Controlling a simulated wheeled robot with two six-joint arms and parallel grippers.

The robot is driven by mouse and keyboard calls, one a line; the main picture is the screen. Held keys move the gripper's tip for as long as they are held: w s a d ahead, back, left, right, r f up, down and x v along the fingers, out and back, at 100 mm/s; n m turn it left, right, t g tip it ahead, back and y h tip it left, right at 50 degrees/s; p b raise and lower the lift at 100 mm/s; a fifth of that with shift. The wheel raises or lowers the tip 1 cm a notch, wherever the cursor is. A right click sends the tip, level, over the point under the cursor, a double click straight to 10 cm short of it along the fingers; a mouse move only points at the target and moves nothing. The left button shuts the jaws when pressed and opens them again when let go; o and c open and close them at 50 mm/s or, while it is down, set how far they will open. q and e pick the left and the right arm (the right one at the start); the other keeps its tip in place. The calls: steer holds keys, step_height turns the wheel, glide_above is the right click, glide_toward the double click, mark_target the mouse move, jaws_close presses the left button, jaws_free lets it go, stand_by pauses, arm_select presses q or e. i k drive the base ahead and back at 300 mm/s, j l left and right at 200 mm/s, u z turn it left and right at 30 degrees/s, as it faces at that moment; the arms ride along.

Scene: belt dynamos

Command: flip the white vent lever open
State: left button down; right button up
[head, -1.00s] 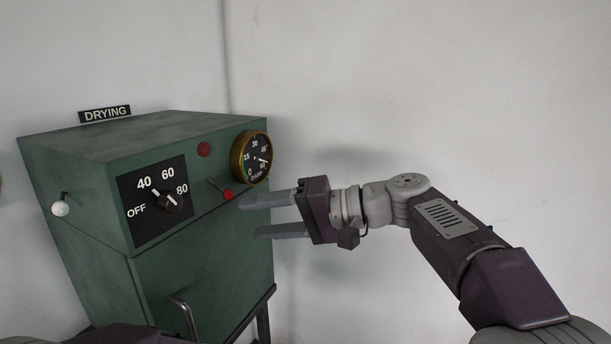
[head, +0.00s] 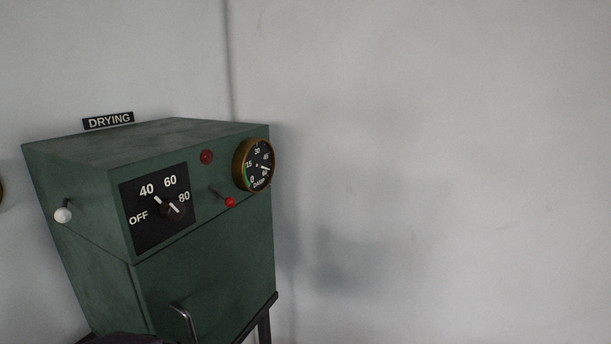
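The white vent lever (head: 63,215) is on the left side face of the green drying cabinet (head: 205,270). Its white ball knob hangs at the lower end of a short dark stem. No gripper is near the lever in the head view. Neither of my grippers shows; only a dark piece at the bottom edge, probably part of my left arm, is in view below the cabinet's front left.
The cabinet front has a temperature dial (head: 172,209), a red-knobbed lever (head: 230,202), a red lamp (head: 207,157), a round gauge (head: 254,165) and a metal handle (head: 184,318). A dark stand (head: 262,312) supports it. The right side shows bare wall.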

mark_target(64, 214)
steer(key=u, duration=1.65)
